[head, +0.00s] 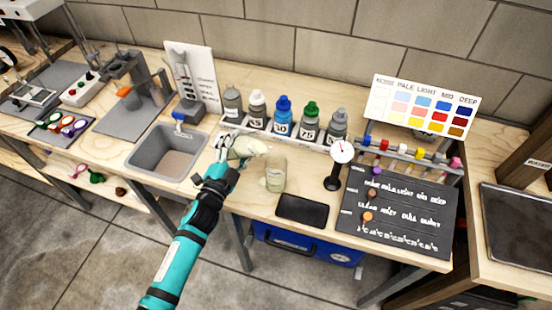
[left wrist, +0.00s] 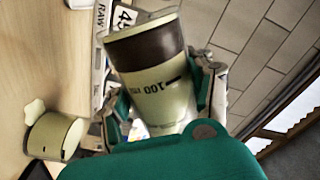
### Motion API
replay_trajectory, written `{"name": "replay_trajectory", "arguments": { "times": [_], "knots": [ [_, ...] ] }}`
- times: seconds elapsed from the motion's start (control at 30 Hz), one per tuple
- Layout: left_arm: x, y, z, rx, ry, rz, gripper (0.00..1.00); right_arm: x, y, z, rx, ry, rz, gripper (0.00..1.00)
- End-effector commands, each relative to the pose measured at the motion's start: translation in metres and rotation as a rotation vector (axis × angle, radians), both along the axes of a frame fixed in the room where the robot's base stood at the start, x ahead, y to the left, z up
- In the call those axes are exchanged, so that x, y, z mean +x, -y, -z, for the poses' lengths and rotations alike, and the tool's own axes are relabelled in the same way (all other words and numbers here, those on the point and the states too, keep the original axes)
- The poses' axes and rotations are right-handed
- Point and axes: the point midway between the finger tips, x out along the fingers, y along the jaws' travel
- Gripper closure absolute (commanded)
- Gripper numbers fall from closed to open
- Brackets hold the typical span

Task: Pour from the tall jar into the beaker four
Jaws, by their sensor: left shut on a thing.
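My left gripper (head: 228,155) is shut around a tall jar (head: 248,147) above the bench. The jar lies tilted, nearly on its side, with one end toward the right, near the clear beaker (head: 277,170). In the left wrist view the held jar (left wrist: 150,85) sits between both fingers of the gripper (left wrist: 162,100). It carries a 100 mark, is pale below and has a dark band near its rim. The beaker also shows in the left wrist view (left wrist: 55,136), with a pale patch at its end. I cannot tell whether anything is flowing. My right gripper is out of view.
Several capped bottles (head: 283,118) stand in a row behind the beaker. A dial gauge on a stand (head: 341,152) and a black pad (head: 302,210) are to its right. A grey sink (head: 141,152) is to the left. A dark lettered board (head: 405,222) lies at the right.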

Motion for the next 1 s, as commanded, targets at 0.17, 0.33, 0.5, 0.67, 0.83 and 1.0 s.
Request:
{"name": "replay_trajectory", "arguments": {
  "times": [0.17, 0.33, 0.5, 0.67, 0.83, 1.0],
  "knots": [
    [0.0005, 0.0001, -0.0031, 0.009, 0.008, 0.0, 1.0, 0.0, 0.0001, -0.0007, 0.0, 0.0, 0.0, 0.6],
    [0.0005, -0.0001, -0.004, 0.018, 0.011, 0.001, 1.0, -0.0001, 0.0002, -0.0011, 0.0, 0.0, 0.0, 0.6],
    [0.0006, -0.0003, -0.0051, 0.029, 0.015, 0.0, 1.0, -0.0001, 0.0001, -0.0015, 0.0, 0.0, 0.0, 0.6],
    [0.0007, -0.0004, -0.0059, 0.037, 0.018, 0.001, 1.0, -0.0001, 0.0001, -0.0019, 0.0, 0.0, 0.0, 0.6],
    [0.0007, -0.0006, -0.0069, 0.048, 0.022, 0.001, 1.0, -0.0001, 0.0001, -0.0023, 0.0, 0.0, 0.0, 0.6],
    [0.0008, -0.0007, -0.0079, 0.056, 0.025, 0.0, 1.0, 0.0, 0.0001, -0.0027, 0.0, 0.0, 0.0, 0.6]
  ]
}}
